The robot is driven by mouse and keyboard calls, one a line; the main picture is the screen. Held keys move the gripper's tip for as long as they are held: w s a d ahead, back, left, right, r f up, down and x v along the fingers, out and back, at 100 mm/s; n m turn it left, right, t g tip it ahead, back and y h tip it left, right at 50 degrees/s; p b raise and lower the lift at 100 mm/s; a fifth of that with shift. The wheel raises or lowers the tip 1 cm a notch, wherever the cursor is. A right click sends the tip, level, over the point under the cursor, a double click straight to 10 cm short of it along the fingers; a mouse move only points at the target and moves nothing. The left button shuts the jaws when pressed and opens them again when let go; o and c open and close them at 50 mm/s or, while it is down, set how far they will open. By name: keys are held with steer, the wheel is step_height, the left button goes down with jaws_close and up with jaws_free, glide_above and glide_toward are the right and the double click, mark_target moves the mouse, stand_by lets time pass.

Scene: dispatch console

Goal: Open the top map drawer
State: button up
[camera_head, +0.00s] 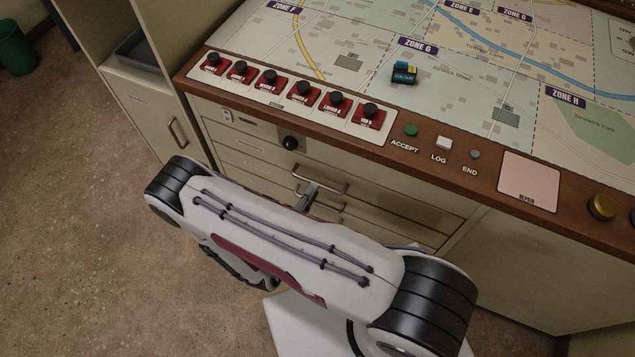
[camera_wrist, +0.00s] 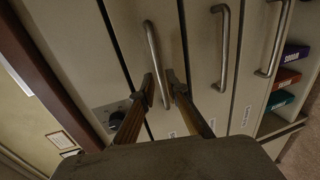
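The top map drawer (camera_head: 258,162) is a cream drawer front under the wooden console edge, flush with the drawers below. Its metal bar handle (camera_head: 335,191) shows in the head view just beyond my gripper (camera_head: 308,197). In the wrist view this handle (camera_wrist: 153,50) is the bar nearest the wooden edge. My gripper (camera_wrist: 162,88) is open there, with one finger on each side of the bar near its lower end in the picture. I cannot tell whether the fingers touch the bar. My arm hides much of the lower drawers in the head view.
A black knob (camera_head: 290,142) sits on the front above and left of the handle; it also shows in the wrist view (camera_wrist: 116,116). Lower drawers have similar handles (camera_wrist: 222,45). Red switches (camera_head: 270,81) line the console top. Open floor (camera_head: 80,200) lies left.

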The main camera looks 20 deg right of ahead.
steer(key=shift+x, duration=2.25)
jaws_close()
steer(key=shift+s+a, duration=0.1)
steer(key=shift+a, duration=0.05)
steer(key=f+v, duration=0.2)
steer(key=v, duration=1)
steer(key=s+f+v, duration=0.1)
steer(key=f+v, duration=0.2)
steer(key=v, duration=1)
steer(key=shift+a, duration=0.5)
steer(key=shift+s+f, duration=0.1)
jaws_free()
